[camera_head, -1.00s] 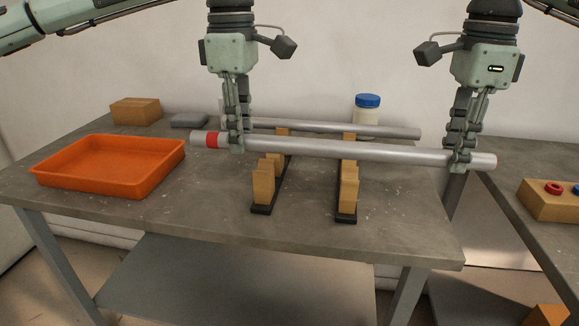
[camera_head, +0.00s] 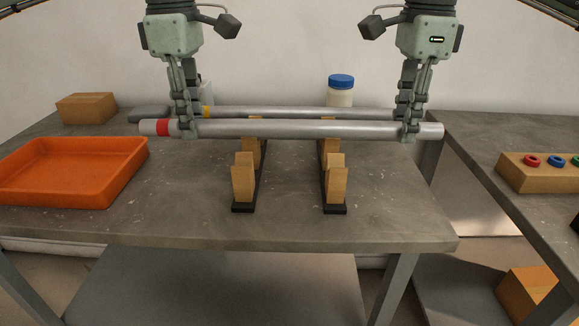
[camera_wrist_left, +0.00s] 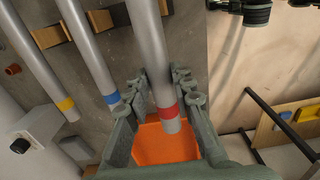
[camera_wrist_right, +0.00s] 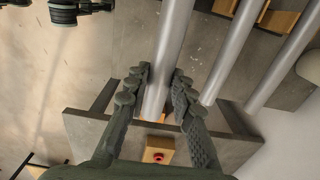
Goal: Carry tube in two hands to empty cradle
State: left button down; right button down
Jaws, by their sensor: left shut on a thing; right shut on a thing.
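A long grey tube with a red band (camera_head: 270,129) is held level above the table across the rails. My left gripper (camera_head: 187,135) is shut on it near its red-banded end; the band (camera_wrist_left: 168,112) shows in the left wrist view. My right gripper (camera_head: 410,137) is shut on its plain end, also seen in the right wrist view (camera_wrist_right: 157,95). The front cradle's left wooden blocks (camera_head: 243,184) and right blocks (camera_head: 335,185) stand on black rails with nothing between them. Behind lies a yellow-banded tube (camera_head: 280,112); a blue-banded tube (camera_wrist_left: 95,60) shows in the left wrist view.
An orange tray (camera_head: 70,185) is at the left of the table (camera_head: 180,220). A cardboard-coloured box (camera_head: 86,108) and a blue-lidded jar (camera_head: 341,91) stand at the back. A second table at right holds a block with coloured rings (camera_head: 545,172).

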pick_arm(q)
jog(key=shift+f, duration=0.1)
pick_arm(e)
jog(key=shift+f, duration=0.1)
